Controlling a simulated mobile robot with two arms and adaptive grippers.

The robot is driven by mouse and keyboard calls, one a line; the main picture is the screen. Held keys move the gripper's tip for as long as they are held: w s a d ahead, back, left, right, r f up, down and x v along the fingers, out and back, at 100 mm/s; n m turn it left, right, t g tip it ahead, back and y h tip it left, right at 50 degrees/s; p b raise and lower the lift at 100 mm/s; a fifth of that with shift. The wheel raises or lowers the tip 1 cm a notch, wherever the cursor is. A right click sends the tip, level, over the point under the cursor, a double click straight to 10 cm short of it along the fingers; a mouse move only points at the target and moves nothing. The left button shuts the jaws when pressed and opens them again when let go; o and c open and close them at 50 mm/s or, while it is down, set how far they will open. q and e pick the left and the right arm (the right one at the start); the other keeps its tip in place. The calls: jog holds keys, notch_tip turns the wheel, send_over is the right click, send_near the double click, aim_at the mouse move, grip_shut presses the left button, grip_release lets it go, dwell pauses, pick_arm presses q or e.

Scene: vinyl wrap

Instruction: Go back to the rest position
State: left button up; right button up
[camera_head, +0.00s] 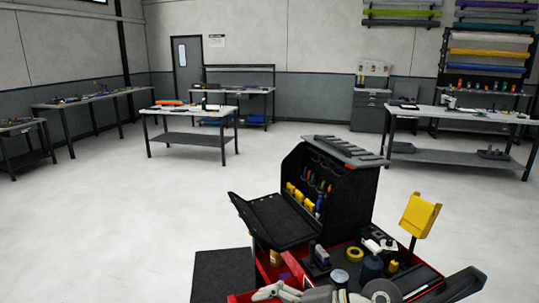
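Neither of my grippers can be made out in the head view. A tool cart stands close in front, with a black upright tool case (345,185) and an open black flap (277,219) on its left. A red tray (240,298) at the bottom edge holds tools, partly cut off by the frame. Light grey and dark shapes at the bottom edge are too cut off to name surely.
A yellow holder (419,215) stands up at the cart's right. A work table (190,110) stands mid-room, another table (465,115) at right, and a bench (90,98) at left. Wrap rolls (490,53) hang on the right wall. The floor (130,220) at left is clear.

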notch_tip(320, 180, up, 10)
jog(key=a+m+t+y, duration=0.2)
jog(key=m+t+y, duration=0.2)
jog(key=t+y, duration=0.15)
jog(key=w+d+r+m+t+h, duration=0.25)
jog(key=d+m+t+h, duration=0.45)
jog(key=m+t, duration=0.4)
jog(key=s+d+f+m+g+h, duration=0.2)
jog(key=d+f+m+h, duration=0.4)
jog(key=d+f, duration=0.15)
jog(key=s+d+f+m+g+h, duration=0.2)
jog(key=d+f+m+h, duration=0.3)
jog(key=d+f+h, duration=0.25)
jog(key=s+f+g+y, duration=0.1)
jog(key=s+f+g, duration=0.6)
jog(key=s, duration=0.4)
jog(key=s+f+g+y, duration=0.1)
jog(key=s+f+g, duration=0.3)
jog(key=s+f, duration=0.6)
jog(key=s+f+g, duration=0.1)
jog(key=s+f, duration=0.2)
jog(key=f, duration=2.1)
jog(key=s+d+f+g, duration=0.1)
jog(key=s+d+f, duration=0.2)
jog(key=s+f, duration=1.3)
jog(key=shift+s+f, duration=0.15)
jog(key=shift+s, duration=0.2)
